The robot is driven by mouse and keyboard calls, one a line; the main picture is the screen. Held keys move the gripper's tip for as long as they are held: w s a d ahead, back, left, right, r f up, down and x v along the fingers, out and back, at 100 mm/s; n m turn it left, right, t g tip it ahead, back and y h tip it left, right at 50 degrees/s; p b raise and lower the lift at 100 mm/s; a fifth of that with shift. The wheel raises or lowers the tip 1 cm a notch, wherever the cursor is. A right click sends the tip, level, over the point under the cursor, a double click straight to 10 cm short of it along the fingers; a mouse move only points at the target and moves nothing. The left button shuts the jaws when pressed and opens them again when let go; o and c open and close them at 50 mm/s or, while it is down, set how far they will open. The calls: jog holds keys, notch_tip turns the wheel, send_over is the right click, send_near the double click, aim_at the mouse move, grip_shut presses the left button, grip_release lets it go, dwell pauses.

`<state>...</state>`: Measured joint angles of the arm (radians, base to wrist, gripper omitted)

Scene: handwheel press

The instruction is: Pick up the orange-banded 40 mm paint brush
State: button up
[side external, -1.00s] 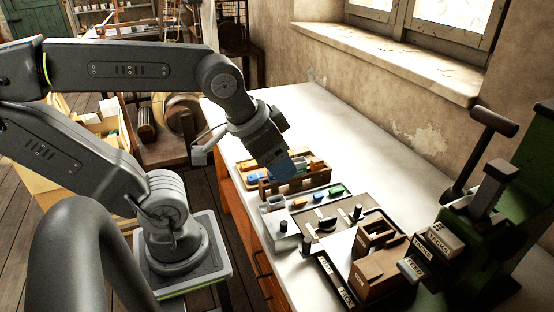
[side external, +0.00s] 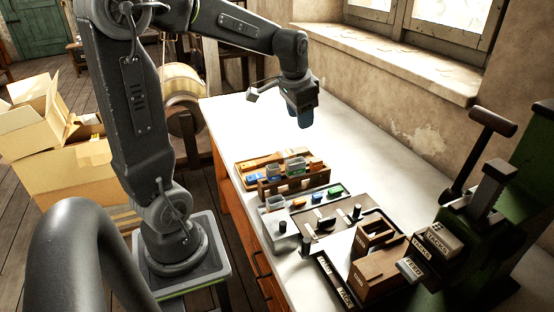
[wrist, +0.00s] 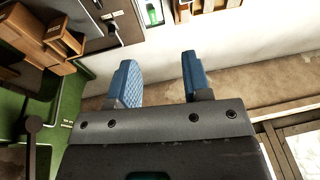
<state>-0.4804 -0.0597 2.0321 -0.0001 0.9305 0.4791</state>
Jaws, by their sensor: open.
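My gripper (side external: 302,112) hangs above the back part of the white bench, beyond the wooden rack, empty. In the wrist view its two blue fingers (wrist: 160,78) stand wide apart with nothing between them. I cannot clearly make out the orange-banded 40 mm paint brush. Orange shows on a long piece (side external: 262,158) at the back of the wooden rack (side external: 292,184), and on a small piece (side external: 299,203) in front of the rack. Both are too small to tell as a brush.
Blue and green small pieces (side external: 335,191) lie before the rack. Grey bins, a dark board with knobs (side external: 325,222) and brown boxes (side external: 376,271) fill the bench front. A green press (side external: 500,230) stands at right. The bench back (side external: 250,115) is clear.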

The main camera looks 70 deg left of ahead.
jog(key=w+a+f+g, duration=0.15)
jog(key=a+f, duration=0.35)
jog(key=a, duration=0.5)
jog(key=h, duration=0.1)
send_over(265, 159)
jog(key=shift+g, duration=0.45)
notch_tip(265, 159, down, 16)
jog(key=shift+f, duration=0.25)
jog(key=shift+d+f, duration=0.1)
jog(key=shift+f, duration=2.85)
jog(key=c, duration=0.8)
